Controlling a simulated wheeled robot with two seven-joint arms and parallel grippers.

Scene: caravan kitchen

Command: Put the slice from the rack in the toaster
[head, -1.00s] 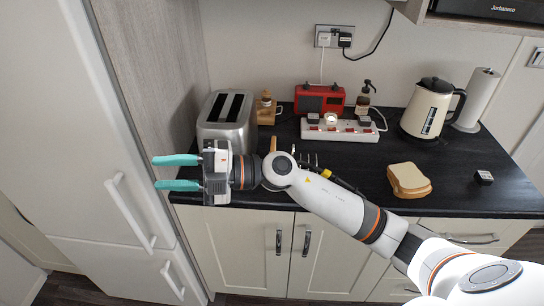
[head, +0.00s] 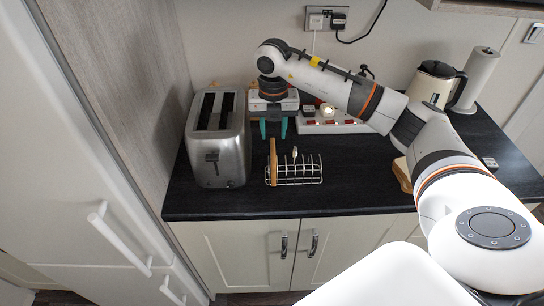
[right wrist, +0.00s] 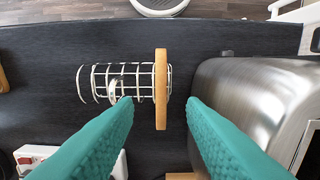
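The slice (head: 273,165) stands upright, edge-on, at the left end of the wire rack (head: 305,181) on the dark worktop. In the right wrist view the slice (right wrist: 161,92) is a thin tan strip across the rack (right wrist: 112,78). The steel toaster (head: 220,160) stands left of the rack, its two top slots dark; its side shows in the right wrist view (right wrist: 228,95). My right gripper (head: 273,131) is open and empty, pointing down behind the rack. In the right wrist view its teal fingers (right wrist: 158,115) lie either side of the slice's line, apart from it. My left gripper is out of view.
A white power strip (head: 340,126) lies behind the rack. Stacked bread (head: 402,174) sits to the right, partly hidden by my arm. The kettle (head: 429,88) and paper roll (head: 476,78) stand at the back right. Clear worktop (head: 350,190) lies right of the rack.

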